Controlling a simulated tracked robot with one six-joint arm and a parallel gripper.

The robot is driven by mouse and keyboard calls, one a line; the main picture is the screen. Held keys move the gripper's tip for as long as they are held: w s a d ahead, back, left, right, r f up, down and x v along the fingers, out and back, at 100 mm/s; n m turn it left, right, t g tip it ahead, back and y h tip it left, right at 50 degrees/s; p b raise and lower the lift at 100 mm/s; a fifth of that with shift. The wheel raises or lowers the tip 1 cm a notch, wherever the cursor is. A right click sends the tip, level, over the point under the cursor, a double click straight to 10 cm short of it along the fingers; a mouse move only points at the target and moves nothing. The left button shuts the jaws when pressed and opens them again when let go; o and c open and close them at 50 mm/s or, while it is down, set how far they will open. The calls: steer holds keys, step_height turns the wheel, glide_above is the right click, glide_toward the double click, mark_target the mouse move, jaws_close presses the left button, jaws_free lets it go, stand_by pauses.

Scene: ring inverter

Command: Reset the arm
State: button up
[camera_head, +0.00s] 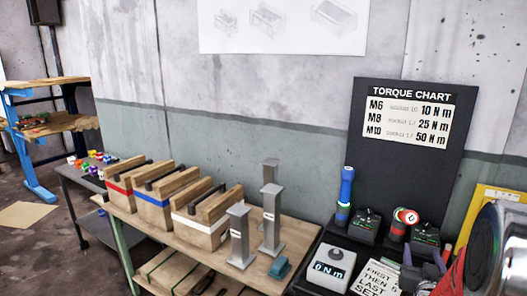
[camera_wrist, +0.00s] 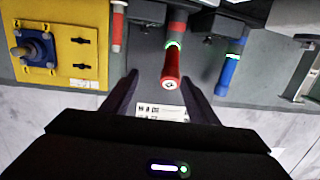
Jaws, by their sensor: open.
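My gripper (camera_wrist: 160,88) shows in the wrist view with its two dark fingers spread apart. The gap between them is empty of any held thing. Beyond the gap a red tool (camera_wrist: 171,68) with a glowing green ring points toward the camera. It appears apart from both fingers.
A blue tool (camera_head: 345,193) and a red tool (camera_head: 404,218) stand before the dark torque chart board (camera_head: 425,170). A "0 Nm" box (camera_head: 328,268) is nearby. Wooden racks (camera_head: 205,222) and grey metal posts (camera_head: 270,215) stand left. A yellow panel (camera_wrist: 62,45) shows in the wrist view.

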steer(key=s+a+r+n+g+y, duration=0.1)
steer(key=s+a+r+g+y, duration=0.15)
steer(key=a, duration=0.75)
steer(key=s+a+r+n+g+y, duration=0.2)
steer(key=a+r+y, duration=0.1)
steer(key=a, duration=0.8)
steer(key=s+a+n+g+y, duration=0.1)
steer(key=s+a+g, duration=0.1)
steer(key=s+a, duration=0.5)
steer(key=s+a+n+g+y, duration=0.1)
steer(key=s+a, duration=0.5)
steer(key=s, duration=0.7)
steer(key=shift+a+r+n+g+y, duration=0.4)
steer(key=shift+r+g+y, duration=0.05)
steer(key=shift+g, duration=0.4)
steer(key=shift+w, duration=0.1)
steer(key=shift+c, duration=0.4)
